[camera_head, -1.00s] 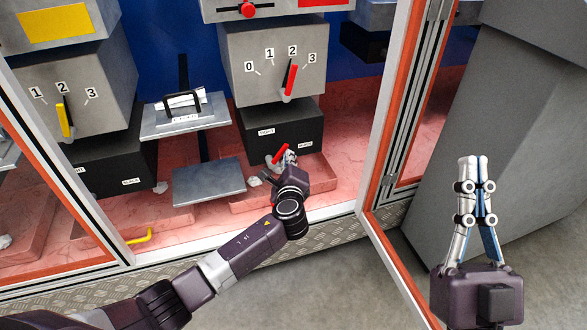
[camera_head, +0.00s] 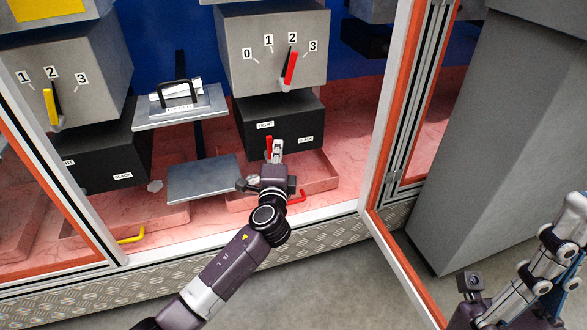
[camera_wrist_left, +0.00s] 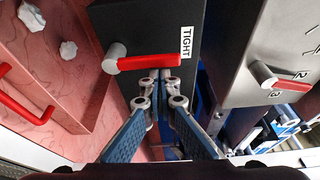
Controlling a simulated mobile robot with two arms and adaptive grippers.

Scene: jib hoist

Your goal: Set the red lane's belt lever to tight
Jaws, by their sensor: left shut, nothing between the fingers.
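The red lane's belt lever (camera_head: 268,148) is on the front of a black box (camera_head: 250,113) under the grey red-lever box. Its red arm points up toward the TIGHT label (camera_head: 265,125); the SLACK label (camera_head: 306,140) is to the right. In the left wrist view the lever (camera_wrist_left: 150,62) ends close to the TIGHT label (camera_wrist_left: 186,42). My left gripper (camera_head: 277,147) is shut and empty, just right of the lever. In the wrist view its fingertips (camera_wrist_left: 160,75) are right at the lever's side; contact is unclear. My right gripper (camera_head: 577,200) is partly cut off at the right edge.
A pink tray with a red handle (camera_head: 298,196) lies below the black box. A grey plate (camera_head: 205,180) is to the left. The orange-edged door frame (camera_head: 385,150) stands to the right. A yellow-lever box (camera_head: 75,85) is further left.

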